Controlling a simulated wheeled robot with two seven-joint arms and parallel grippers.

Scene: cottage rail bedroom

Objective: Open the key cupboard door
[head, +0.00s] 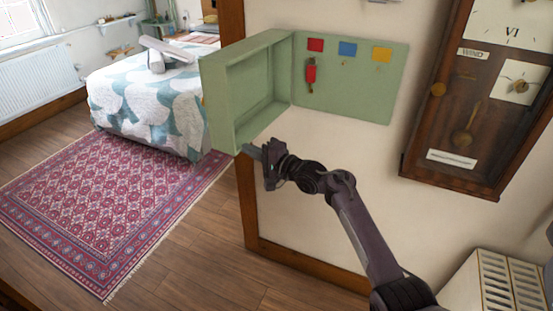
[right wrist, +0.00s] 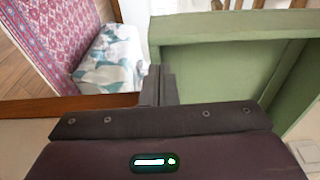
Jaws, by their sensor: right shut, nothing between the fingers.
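The green key cupboard (head: 350,105) is on the wall in the head view. Its door (head: 258,85) is swung wide open to the left, its hollow inner side facing the room. Inside, red, blue and yellow squares sit along the top of the back panel, and a red-tagged key (head: 310,72) hangs under the red one. My right gripper (head: 254,152) is shut and empty at the lower edge of the door. In the right wrist view my right fingers (right wrist: 158,82) are together, beside the green door (right wrist: 215,55). I cannot tell whether they touch it. My left gripper is not in view.
A wooden wall clock (head: 465,110) hangs right of the cupboard. A white slatted unit (head: 505,285) stands at lower right. A bed (head: 150,100) and a patterned red rug (head: 110,210) lie to the left. The wooden floor (head: 190,270) below is bare.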

